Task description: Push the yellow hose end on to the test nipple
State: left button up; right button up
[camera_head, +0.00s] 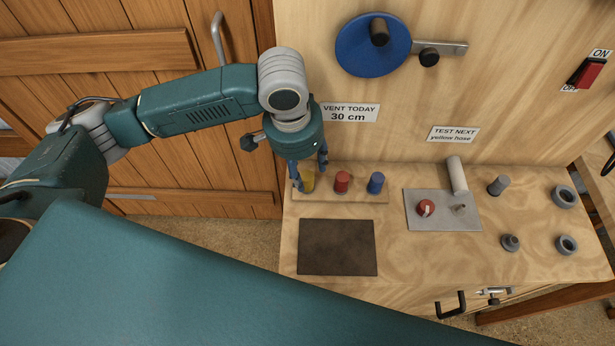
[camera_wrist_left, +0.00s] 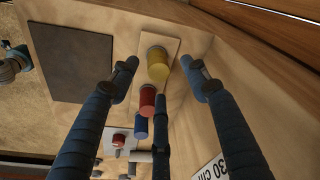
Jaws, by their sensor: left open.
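The yellow hose end (camera_head: 308,181) stands upright at the left end of a light wooden strip (camera_head: 325,196), beside a red one (camera_head: 342,182) and a blue one (camera_head: 376,182). My left gripper (camera_head: 309,172) is open just above the yellow hose end and partly hides it. In the left wrist view the blue-wrapped fingers (camera_wrist_left: 158,75) are spread, with the yellow hose end (camera_wrist_left: 158,68) between and beyond the tips, apparently untouched. A small metal stub (camera_head: 460,209), seemingly the test nipple, stands on a grey plate (camera_head: 440,222). My right gripper is not in view.
Grey fittings (camera_head: 510,242) stand to the right. A dark mat (camera_head: 337,248) lies in front of the strip. Behind is a wooden panel with a blue disc (camera_head: 365,48) and signs.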

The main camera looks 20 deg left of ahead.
aim_at(307, 175)
pick_arm(q)
jog(key=f, duration=0.3)
jog(key=shift+w+d+f+p, duration=0.1)
jog(key=shift+d+f+p, duration=0.1)
jog(key=shift+f+p, duration=0.2)
jog(key=shift+w+f, duration=0.1)
jog(key=shift+f, duration=0.35)
grip_shut()
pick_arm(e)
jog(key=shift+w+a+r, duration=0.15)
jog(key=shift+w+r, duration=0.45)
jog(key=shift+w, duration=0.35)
pick_arm(q)
jog(key=shift+w+r, duration=0.1)
jog(key=shift+r, duration=0.1)
jog(key=shift+r, duration=0.25)
notch_tip(307, 175, up, 19)
jog(key=b, duration=0.1)
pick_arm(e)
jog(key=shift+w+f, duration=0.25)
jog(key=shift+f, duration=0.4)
pick_arm(q)
jog(key=shift+r, duration=0.1)
